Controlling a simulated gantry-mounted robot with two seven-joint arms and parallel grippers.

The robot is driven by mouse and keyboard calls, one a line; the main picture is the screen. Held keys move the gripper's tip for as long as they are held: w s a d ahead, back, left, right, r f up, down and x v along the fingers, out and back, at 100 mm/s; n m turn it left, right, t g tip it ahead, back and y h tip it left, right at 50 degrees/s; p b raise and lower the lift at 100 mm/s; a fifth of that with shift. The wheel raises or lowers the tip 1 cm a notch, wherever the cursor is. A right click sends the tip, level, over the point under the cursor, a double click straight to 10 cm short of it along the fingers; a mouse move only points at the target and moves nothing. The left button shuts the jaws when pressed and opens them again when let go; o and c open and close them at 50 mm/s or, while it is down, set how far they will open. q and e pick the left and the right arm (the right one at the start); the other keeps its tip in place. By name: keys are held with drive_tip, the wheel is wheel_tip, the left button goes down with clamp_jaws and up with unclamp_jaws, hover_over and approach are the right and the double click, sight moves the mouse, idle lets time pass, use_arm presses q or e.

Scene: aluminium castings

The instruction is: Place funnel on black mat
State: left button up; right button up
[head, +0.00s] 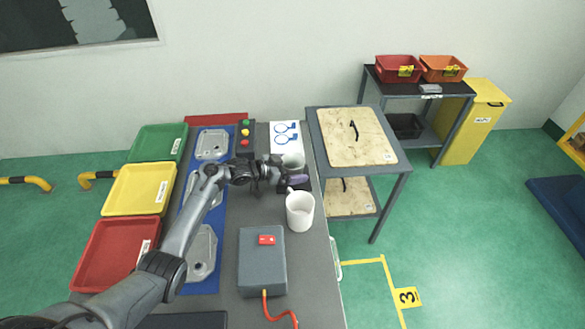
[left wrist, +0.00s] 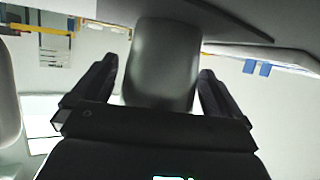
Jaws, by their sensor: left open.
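My left gripper (head: 288,174) is over the right side of the grey bench, its fingers spread. A pale grey, rounded object (head: 293,160), possibly the funnel, is at the gripper, partly hidden by it. In the left wrist view a smooth grey rounded body (left wrist: 165,60) lies between the two dark fingers (left wrist: 155,90), with gaps beside it; whether they touch it, I cannot tell. A white cup-like vessel (head: 300,211) stands just in front of the gripper. A black flat thing (head: 185,321), perhaps the black mat, shows at the bottom edge, mostly cut off. My right gripper is not in view.
Green (head: 157,143), yellow (head: 139,188) and red (head: 116,252) trays line the left. Metal castings (head: 201,245) lie on a blue mat (head: 220,216). A grey box (head: 262,265) with a red switch and cable stands in front. A wooden-topped cart (head: 356,137) adjoins the right.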

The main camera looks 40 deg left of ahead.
use_arm(q)
drive_tip(key=shift+r, duration=0.15)
drive_tip(key=shift+s+r, duration=0.1)
drive_tip(key=shift+s, duration=0.05)
drive_tip(key=p+v, duration=0.2)
drive_tip(key=v, duration=0.9)
drive_tip(key=shift+s+a, duration=0.2)
drive_tip(key=shift+s, duration=0.15)
drive_tip(key=shift+r+p, duration=0.1)
drive_tip(key=shift+p, duration=0.2)
